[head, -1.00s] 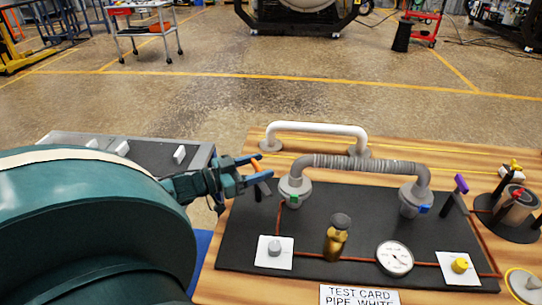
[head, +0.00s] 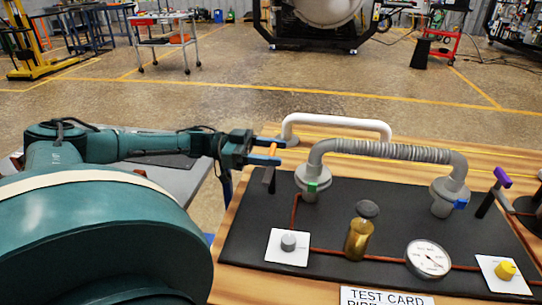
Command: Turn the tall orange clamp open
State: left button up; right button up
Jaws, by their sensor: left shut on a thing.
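The tall orange clamp has an orange handle (head: 272,150) on a dark stem (head: 268,177) at the left edge of the black mat, left of the bellows pipe's left end. My left gripper (head: 272,152) comes in from the left and is shut on the orange handle, with one finger on the far side and one on the near side. The handle is partly hidden between the fingers. My right gripper is not in view.
A grey ribbed bellows pipe (head: 385,149) arches over the black mat (head: 330,225), with a white pipe (head: 340,121) behind it.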

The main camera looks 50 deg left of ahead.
pick_arm(q)
jog(key=shift+d+r, duration=0.1)
jog(key=o, duration=1.4)
jog(key=p+v, duration=0.2)
jog(key=v, duration=1.1)
